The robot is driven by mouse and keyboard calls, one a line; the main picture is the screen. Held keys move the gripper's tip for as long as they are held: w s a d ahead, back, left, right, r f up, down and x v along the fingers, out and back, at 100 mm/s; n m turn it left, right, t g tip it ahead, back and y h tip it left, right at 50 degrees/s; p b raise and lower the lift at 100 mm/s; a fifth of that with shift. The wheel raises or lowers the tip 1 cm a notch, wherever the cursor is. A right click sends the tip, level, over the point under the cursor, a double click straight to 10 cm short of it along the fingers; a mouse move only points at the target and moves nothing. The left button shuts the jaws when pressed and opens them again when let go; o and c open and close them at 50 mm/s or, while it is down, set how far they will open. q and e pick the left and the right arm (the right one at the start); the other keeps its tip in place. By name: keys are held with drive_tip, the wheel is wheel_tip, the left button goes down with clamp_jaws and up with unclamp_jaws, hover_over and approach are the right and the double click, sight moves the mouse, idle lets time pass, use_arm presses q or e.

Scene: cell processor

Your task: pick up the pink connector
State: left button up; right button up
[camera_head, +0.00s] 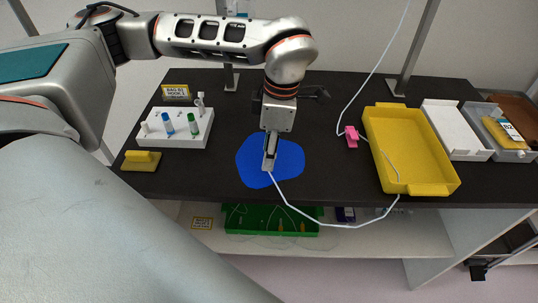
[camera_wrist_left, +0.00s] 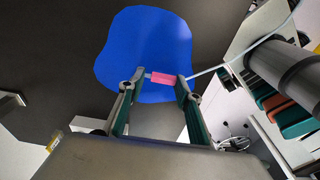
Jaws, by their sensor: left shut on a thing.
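My left gripper (camera_head: 269,164) points down over the blue patch (camera_head: 293,166) on the dark table. In the left wrist view its fingertips (camera_wrist_left: 160,79) are closed on a small pink connector (camera_wrist_left: 164,78), with the blue patch (camera_wrist_left: 145,45) behind it. A white tube (camera_wrist_left: 205,71) runs from the connector to the right. In the head view the gripper hides the connector, and the tube (camera_head: 310,217) hangs past the table's front edge towards the yellow tray. Another pink piece (camera_head: 352,137) lies beside that tray, by a second stretch of tube. My right gripper is not in view.
A yellow tray (camera_head: 372,150), a white tray (camera_head: 436,140) and a grey tray (camera_head: 477,118) stand at the right. A white rack (camera_head: 180,140) with several vials and a yellow block (camera_head: 141,160) are at the left. The table is clear around the blue patch.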

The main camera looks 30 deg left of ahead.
use_arm(q)
wheel_tip(320, 180, up, 18)
drive_tip(key=p, duration=0.1)
drive_tip(key=shift+r, duration=0.2)
drive_tip(key=shift+o, duration=0.9)
clamp_jaws()
drive_tip(key=shift+d, duration=0.1)
